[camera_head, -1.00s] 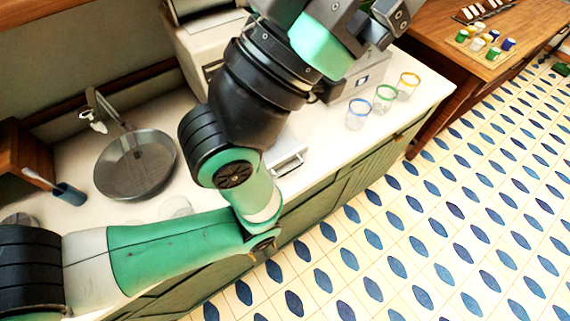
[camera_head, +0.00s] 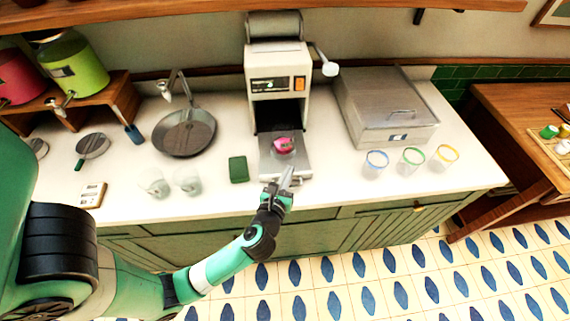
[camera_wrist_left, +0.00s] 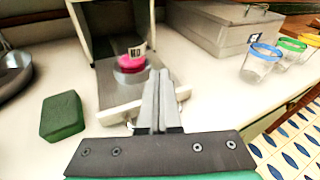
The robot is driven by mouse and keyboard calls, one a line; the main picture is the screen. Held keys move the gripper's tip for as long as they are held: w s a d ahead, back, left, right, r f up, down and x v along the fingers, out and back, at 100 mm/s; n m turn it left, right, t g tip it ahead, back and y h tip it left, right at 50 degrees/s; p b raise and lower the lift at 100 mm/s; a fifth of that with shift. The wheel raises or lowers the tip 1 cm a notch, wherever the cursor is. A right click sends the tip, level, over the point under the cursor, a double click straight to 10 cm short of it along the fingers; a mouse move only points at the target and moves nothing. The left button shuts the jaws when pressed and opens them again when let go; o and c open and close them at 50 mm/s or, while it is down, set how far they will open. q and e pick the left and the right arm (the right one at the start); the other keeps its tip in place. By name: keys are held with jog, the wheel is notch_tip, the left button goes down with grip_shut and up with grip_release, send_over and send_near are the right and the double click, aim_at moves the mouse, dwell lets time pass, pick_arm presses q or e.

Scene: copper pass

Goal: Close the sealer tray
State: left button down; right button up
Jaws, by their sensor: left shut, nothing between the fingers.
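The sealer (camera_head: 277,88) is a beige upright machine at the middle of the counter. Its grey tray (camera_head: 298,164) is pulled out toward the front, and a cup with a pink top (camera_head: 284,146) stands on it. My left gripper (camera_head: 287,178) is shut and empty at the tray's front edge. In the left wrist view the shut fingers (camera_wrist_left: 158,95) reach over the tray's front handle (camera_wrist_left: 112,116); I cannot tell whether they touch it. The cup with its pink top and a small label (camera_wrist_left: 131,65) shows just beyond the fingertips. My right gripper is not in view.
A green sponge (camera_head: 238,169) lies left of the tray. Two clear glasses (camera_head: 187,181) stand farther left. A metal box (camera_head: 388,108) and three colour-rimmed glasses (camera_head: 412,160) are to the right. A pan (camera_head: 184,132) sits at the back left.

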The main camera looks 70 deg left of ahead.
aim_at(279, 158)
pick_arm(q)
jog(key=shift+g, duration=0.6)
jog(key=s+f, duration=0.1)
jog(key=s, duration=0.1)
jog(key=s+f, duration=0.2)
jog(key=shift+s+a+f+p, duration=0.2)
jog(key=shift+s+a, duration=0.2)
jog(key=shift+s, duration=0.15)
jog(key=shift+s+a+f+p, duration=0.15)
jog(key=shift+s+a+f, duration=0.05)
jog(key=shift+s+a, duration=0.25)
jog(key=shift+w+a+f, duration=0.1)
jog(key=shift+w+f, duration=0.1)
jog(key=shift+w, duration=0.05)
jog(key=b+x, duration=0.2)
jog(key=x, duration=0.7)
jog(key=shift+w+a+f, duration=0.1)
jog(key=shift+w+a, duration=0.05)
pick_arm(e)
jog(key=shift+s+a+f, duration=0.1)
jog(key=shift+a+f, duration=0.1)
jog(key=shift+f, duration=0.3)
pick_arm(q)
jog(key=shift+a, duration=0.1)
